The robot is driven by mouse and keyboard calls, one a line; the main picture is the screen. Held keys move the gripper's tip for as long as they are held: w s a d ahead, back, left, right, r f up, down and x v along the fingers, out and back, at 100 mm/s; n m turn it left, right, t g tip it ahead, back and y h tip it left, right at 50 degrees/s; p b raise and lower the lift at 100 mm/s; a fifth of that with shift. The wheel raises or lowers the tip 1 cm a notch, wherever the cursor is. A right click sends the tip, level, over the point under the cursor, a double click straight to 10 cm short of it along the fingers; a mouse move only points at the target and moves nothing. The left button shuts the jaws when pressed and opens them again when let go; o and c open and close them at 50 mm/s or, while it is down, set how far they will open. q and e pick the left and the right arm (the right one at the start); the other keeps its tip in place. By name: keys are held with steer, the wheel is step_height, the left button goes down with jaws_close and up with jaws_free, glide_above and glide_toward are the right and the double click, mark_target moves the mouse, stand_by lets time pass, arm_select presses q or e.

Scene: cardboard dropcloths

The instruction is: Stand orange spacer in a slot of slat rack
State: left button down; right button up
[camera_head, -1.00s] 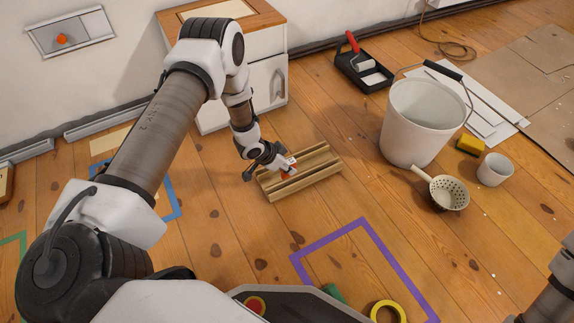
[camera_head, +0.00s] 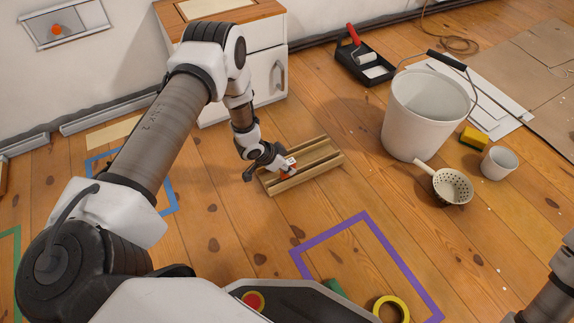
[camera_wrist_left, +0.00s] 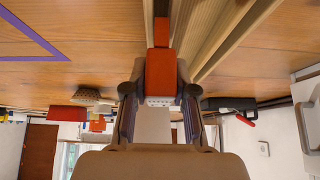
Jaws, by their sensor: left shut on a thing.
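The slat rack (camera_head: 318,168), a wooden piece with long parallel slats, lies on the floor in the head view. It also shows at the top of the left wrist view (camera_wrist_left: 232,35). My left gripper (camera_head: 284,168) is at the rack's left part, shut on the orange spacer (camera_head: 292,174). In the left wrist view the orange spacer (camera_wrist_left: 161,72) sits between the fingers, with a narrower orange part reaching toward the slats. The slats line up along it, but I cannot tell how deep it sits in a slot. My right gripper is out of view.
A white bucket (camera_head: 425,120), a strainer (camera_head: 453,187), a white cup (camera_head: 499,163) and a yellow sponge (camera_head: 473,138) stand to the right. A paint tray (camera_head: 362,66) lies behind. Purple tape (camera_head: 330,235) marks the floor in front, near a yellow tape roll (camera_head: 391,310).

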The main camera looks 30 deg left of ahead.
arm_select(q)
steer(key=shift+f+b, duration=1)
steer(key=shift+f, duration=0.7)
stand_by(1.2)
stand_by(0.4)
steer(key=c, duration=0.9)
jaws_free()
steer(key=shift+o, duration=0.2)
steer(key=v, duration=1.2)
